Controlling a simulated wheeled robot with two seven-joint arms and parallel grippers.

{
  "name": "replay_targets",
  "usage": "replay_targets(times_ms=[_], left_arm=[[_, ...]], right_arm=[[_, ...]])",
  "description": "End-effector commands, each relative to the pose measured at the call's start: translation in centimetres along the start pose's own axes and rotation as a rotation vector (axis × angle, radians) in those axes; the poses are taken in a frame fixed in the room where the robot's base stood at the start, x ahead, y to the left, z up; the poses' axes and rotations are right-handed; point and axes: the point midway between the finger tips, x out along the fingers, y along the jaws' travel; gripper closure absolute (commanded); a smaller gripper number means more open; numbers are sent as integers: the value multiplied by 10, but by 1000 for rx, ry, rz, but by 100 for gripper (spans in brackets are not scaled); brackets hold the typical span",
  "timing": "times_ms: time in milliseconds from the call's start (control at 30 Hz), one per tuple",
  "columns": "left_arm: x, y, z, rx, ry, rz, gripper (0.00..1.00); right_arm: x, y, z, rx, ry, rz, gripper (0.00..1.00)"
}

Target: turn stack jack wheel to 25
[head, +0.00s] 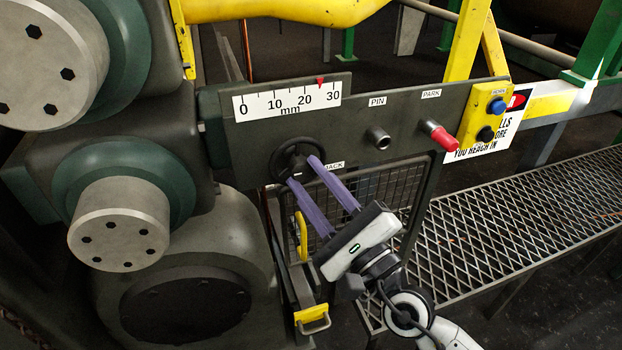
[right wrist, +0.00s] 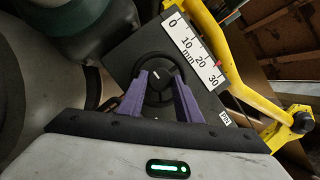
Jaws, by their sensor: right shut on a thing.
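The jack wheel (head: 293,153) is a black handwheel on the dark grey panel, beside a label that reads JACK. My right gripper (head: 304,170) is shut on the jack wheel, its two purple fingers on either side of the wheel. The right wrist view also shows the wheel (right wrist: 155,56) between the fingers (right wrist: 160,88). The white mm scale (head: 287,101) runs from 0 to 30 above the wheel. Its red pointer (head: 320,82) stands between 20 and 30, at about 25. My left gripper is not in view.
To the right on the panel are a PIN knob (head: 378,138), a red PARK knob (head: 440,134) and a yellow button box (head: 487,118). Large grey rolls (head: 120,222) stand close on the left. A wire mesh guard (head: 372,196) is behind my right gripper.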

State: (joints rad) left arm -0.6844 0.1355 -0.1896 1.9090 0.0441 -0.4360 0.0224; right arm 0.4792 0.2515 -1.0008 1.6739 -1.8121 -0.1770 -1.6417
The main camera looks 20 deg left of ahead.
Motion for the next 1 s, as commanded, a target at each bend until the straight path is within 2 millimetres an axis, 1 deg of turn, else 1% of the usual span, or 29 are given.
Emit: replay_targets(times_ms=[333, 367, 400, 467, 800, 867, 967, 1000], left_arm=[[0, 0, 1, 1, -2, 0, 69], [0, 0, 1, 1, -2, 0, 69], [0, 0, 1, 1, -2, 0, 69], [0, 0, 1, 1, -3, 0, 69], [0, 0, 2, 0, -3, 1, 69], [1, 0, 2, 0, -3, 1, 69], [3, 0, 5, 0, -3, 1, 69], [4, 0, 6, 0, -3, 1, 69]], right_arm=[[0, 1, -1, -3, 1, 3, 91], [0, 1, -1, -3, 1, 2, 67], [0, 1, -1, -3, 1, 2, 61], [0, 1, -1, -2, 1, 2, 51], [-3, 1, -1, -1, 1, 1, 50], [-8, 1, -1, -1, 1, 1, 50], [-23, 2, -2, -1, 2, 2, 50], [-32, 2, -2, -1, 3, 3, 50]])
